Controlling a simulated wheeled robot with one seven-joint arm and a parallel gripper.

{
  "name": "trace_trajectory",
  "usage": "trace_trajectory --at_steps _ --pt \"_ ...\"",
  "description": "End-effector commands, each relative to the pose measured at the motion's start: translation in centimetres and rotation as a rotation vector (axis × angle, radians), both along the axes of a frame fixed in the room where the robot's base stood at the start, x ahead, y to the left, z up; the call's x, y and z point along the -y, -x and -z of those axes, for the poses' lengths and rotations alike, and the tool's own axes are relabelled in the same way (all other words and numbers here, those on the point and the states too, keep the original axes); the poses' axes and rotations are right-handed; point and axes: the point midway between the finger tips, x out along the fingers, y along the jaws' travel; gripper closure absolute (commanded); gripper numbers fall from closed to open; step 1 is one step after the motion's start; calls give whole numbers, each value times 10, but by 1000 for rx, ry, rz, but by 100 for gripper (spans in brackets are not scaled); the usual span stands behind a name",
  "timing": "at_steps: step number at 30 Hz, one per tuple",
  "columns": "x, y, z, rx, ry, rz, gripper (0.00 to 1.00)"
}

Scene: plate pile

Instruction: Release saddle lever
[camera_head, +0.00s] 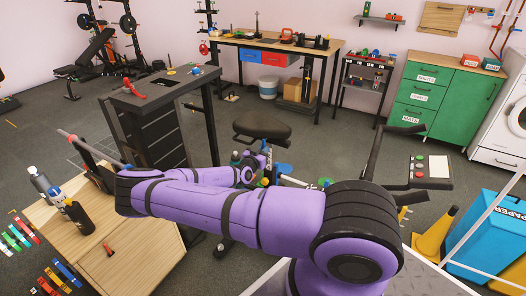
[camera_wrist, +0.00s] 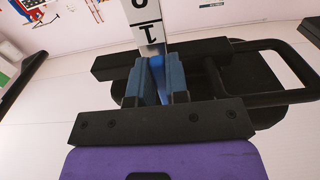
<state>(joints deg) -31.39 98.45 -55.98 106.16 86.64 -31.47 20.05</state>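The black saddle (camera_head: 262,125) of the exercise bike stands in the middle of the head view. In that view my gripper (camera_head: 257,160) is just below the saddle, small and partly covered by my arm. In the wrist view my gripper's blue-padded fingers (camera_wrist: 157,88) are close together. A bright blue piece, seemingly the saddle lever (camera_wrist: 158,64), fills the narrow gap between them; most of it is hidden. The white saddle post (camera_wrist: 143,22), marked with black numbers, rises just beyond the fingertips.
A black loop-shaped bar (camera_wrist: 275,72) lies right of the fingers in the wrist view. A wooden cabinet (camera_head: 135,250) with bottles stands at left, a dark workbench (camera_head: 150,95) behind it. A yellow cone (camera_head: 434,235) and blue paper bin (camera_head: 490,235) stand at right.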

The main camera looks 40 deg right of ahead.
Motion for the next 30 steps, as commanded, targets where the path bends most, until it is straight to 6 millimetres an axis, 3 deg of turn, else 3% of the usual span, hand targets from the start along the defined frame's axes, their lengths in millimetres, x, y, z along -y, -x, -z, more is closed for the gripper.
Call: trace_trajectory --at_steps 11,30 --pt "2 4 -1 -76 28 1 100" --pt "9 27 -10 -604 211 0 100"
